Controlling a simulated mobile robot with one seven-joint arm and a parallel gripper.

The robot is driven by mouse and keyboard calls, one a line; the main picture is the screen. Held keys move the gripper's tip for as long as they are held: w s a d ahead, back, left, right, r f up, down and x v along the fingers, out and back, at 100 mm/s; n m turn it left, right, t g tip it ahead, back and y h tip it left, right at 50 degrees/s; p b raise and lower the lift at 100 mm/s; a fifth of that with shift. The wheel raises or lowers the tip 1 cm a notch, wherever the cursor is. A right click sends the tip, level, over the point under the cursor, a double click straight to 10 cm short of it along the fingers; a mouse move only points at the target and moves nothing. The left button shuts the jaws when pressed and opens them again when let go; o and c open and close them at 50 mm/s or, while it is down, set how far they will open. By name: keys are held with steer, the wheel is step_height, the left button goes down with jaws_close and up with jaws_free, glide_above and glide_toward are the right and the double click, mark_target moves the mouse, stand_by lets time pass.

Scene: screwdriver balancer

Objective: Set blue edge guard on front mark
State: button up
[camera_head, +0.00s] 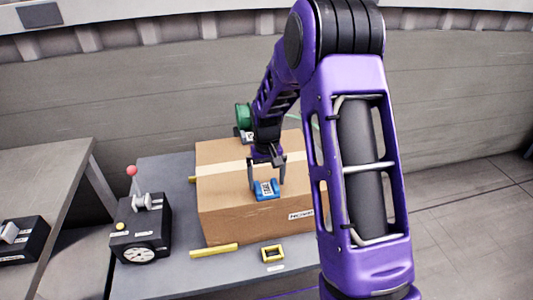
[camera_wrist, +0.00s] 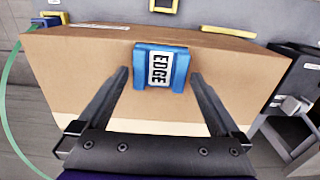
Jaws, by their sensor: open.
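The blue edge guard (camera_head: 266,191) sits at the top front edge of the cardboard box (camera_head: 225,218), with a white label on it. In the wrist view the blue edge guard (camera_wrist: 162,68) shows the label "EDGE" and lies at the box's edge, ahead of and between my fingers. My gripper (camera_head: 267,178) is directly above the guard in the head view. In the wrist view my gripper (camera_wrist: 159,76) is open, with a gap between each finger and the guard. I cannot make out a front mark; it may be hidden under the guard.
The box stands on a grey table (camera_head: 180,278). A black device with a red-knobbed lever (camera_head: 142,228) stands left of it. A yellow bar (camera_head: 214,251) and a yellow square frame (camera_head: 272,254) lie in front. A green strap (camera_wrist: 14,75) runs past the box.

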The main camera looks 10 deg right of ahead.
step_height(320, 180, up, 16)
steer(key=p, duration=0.1)
steer(key=shift+f, duration=0.25)
